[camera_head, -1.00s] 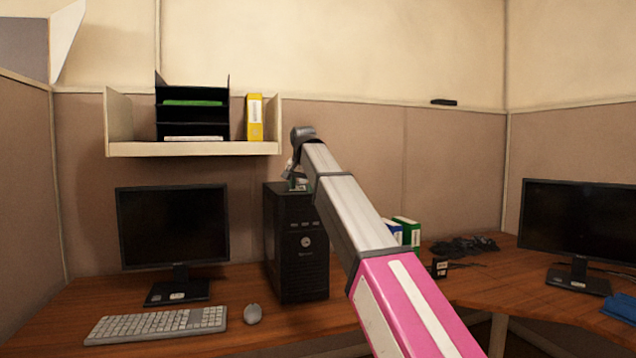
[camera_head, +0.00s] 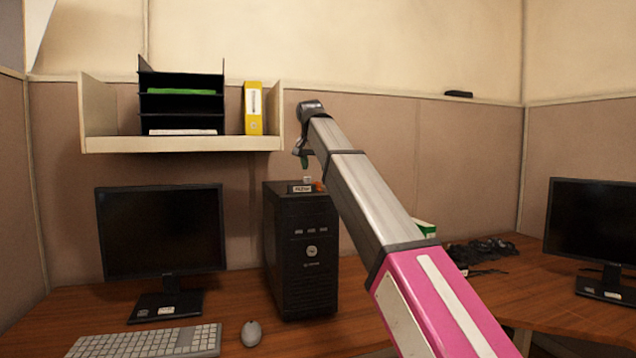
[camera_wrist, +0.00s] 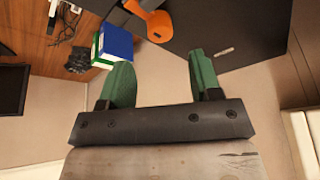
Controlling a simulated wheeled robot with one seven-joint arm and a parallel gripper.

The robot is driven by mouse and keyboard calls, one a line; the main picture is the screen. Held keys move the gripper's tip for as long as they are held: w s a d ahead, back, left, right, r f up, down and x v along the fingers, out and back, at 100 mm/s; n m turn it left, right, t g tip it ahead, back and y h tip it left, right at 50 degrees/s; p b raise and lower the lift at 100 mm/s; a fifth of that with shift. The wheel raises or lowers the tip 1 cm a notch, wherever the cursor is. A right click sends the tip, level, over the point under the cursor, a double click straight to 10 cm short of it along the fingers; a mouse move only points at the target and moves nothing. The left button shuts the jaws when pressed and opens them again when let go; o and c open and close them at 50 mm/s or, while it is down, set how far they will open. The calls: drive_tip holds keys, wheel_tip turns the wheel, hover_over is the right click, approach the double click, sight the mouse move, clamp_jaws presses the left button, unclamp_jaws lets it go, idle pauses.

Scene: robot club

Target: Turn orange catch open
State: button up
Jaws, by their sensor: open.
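The orange catch (camera_head: 319,187) sits on top of the black computer tower (camera_head: 302,250), partly hidden by my arm. In the wrist view the catch (camera_wrist: 158,24) is a rounded orange piece with an arm, at the top of the picture on the dark tower top (camera_wrist: 215,25). My gripper (camera_head: 304,160) hangs above the tower top, apart from the catch. In the wrist view its two green fingers (camera_wrist: 160,68) are spread, with nothing between them. The catch lies beyond the fingertips there.
A shelf (camera_head: 180,144) with a black tray rack (camera_head: 182,105) and yellow binder (camera_head: 253,108) is on the wall, up left. A monitor (camera_head: 160,240), keyboard (camera_head: 145,341) and mouse (camera_head: 251,333) stand left of the tower. Blue and green binders (camera_wrist: 116,45) stand beside it.

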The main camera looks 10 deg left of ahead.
sight(318, 186)
drive_tip(key=x, duration=0.6)
drive_tip(key=shift+w+f, duration=0.1)
drive_tip(key=shift+f, duration=0.2)
drive_tip(key=shift+a, duration=0.1)
drive_tip(key=c, duration=0.9)
